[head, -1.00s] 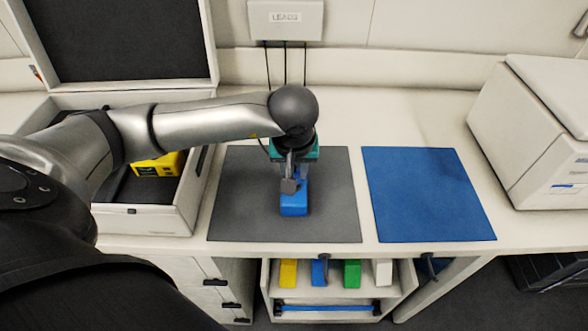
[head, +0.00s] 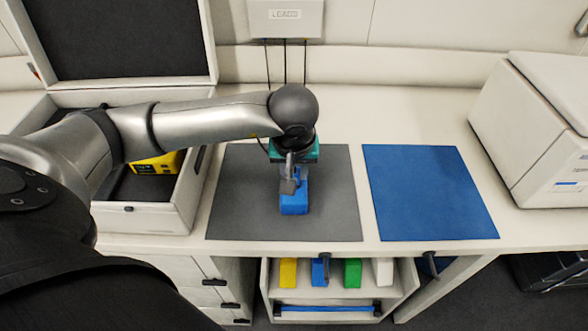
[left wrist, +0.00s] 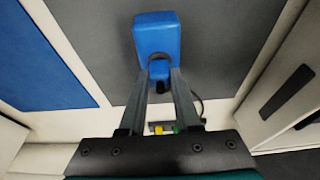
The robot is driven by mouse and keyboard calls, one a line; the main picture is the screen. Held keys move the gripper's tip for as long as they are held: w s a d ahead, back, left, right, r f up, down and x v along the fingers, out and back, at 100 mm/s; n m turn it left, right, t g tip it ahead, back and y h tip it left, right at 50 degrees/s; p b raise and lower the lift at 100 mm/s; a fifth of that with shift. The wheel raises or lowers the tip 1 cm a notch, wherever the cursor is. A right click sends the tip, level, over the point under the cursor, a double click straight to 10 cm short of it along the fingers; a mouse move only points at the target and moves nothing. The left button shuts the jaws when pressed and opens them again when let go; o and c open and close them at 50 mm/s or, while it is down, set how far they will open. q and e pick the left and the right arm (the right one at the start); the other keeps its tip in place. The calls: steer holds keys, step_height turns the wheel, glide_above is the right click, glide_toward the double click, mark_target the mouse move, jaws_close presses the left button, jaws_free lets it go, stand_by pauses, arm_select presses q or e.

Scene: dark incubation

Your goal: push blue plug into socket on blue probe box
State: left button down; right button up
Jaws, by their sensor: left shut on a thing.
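The blue probe box (head: 294,204) sits on the grey mat (head: 240,200). In the left wrist view the box (left wrist: 157,33) lies just beyond my fingertips. My left gripper (head: 289,186) points down at the box's far end, shut on a small plug. In the left wrist view, the gripper's fingertips (left wrist: 159,72) close around the small plug (left wrist: 161,72), which looks dark blue and black. The plug is at the box's end; the fingers hide the socket, and I cannot tell how deep the plug sits. My right gripper is not in view.
A blue mat (head: 425,195) to the right is empty. An open case (head: 150,220) at left holds a yellow box (head: 157,164). A white machine (head: 535,130) stands at far right. A shelf below holds several coloured blocks. A wall box (head: 286,18) has hanging cables.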

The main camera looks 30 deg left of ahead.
arm_select(q)
steer(key=shift+f, duration=0.1)
steer(key=c, duration=0.5)
jaws_free()
steer(key=shift+c, duration=0.2)
steer(key=v, duration=1.5)
steer(key=shift+p, duration=0.45)
